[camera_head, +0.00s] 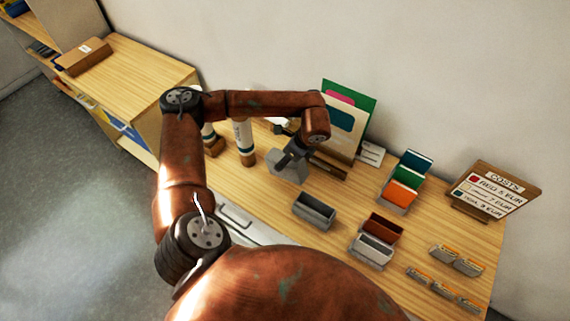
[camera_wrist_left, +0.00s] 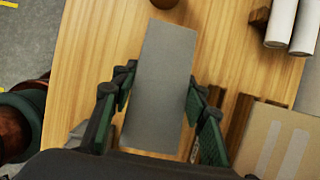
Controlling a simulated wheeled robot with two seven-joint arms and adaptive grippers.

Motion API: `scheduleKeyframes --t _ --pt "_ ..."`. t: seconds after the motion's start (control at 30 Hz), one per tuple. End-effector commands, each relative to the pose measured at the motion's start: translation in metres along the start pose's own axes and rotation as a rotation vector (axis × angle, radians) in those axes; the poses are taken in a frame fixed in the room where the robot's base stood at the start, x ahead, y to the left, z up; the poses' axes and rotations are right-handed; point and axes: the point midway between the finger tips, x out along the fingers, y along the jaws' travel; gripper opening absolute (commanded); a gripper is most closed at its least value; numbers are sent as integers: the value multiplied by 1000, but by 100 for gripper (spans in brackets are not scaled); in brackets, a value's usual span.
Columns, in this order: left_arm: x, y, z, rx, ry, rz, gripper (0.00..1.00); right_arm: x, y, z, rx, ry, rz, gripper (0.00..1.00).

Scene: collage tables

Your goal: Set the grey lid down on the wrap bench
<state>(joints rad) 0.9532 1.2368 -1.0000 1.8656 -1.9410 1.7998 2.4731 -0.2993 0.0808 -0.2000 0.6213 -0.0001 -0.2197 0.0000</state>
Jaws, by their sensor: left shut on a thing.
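The grey lid (camera_wrist_left: 163,85) is a flat grey rectangle between the green-padded fingers of my left gripper (camera_wrist_left: 158,110) in the wrist view. The fingers are shut on its two long sides. In the head view the lid (camera_head: 284,168) shows as a grey patch below my left gripper (camera_head: 286,160), over the wooden bench top (camera_head: 340,268). I cannot tell whether it touches the wood or hangs just above it. An open grey bin (camera_head: 314,211) stands on the bench in front of the gripper. My right gripper is not in view.
White rolls (camera_head: 243,138) stand left of the gripper. Tall picture boards (camera_head: 348,118) stand behind it. A card rack (camera_head: 402,188), small boxes (camera_head: 383,229) and a price sign (camera_head: 494,190) are to the right. The wrist view shows a cardboard box (camera_wrist_left: 274,138) close by.

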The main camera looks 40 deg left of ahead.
Motion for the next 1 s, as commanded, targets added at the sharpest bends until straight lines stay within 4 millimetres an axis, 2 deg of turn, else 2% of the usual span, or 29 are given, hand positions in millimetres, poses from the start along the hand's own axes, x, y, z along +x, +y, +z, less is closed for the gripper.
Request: scheduleKeyframes --t 0.2,0.37,0.4,0.63,1.0 --pt "27 0 -11 0 0 2 0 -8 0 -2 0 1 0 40" --pt "31 1 -13 0 0 4 0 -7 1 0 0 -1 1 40" --pt "31 2 -13 0 0 4 42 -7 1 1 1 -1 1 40" --pt "30 1 -12 0 0 3 58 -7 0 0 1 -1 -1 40" --pt "24 0 -12 -1 1 0 59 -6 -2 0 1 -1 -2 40"
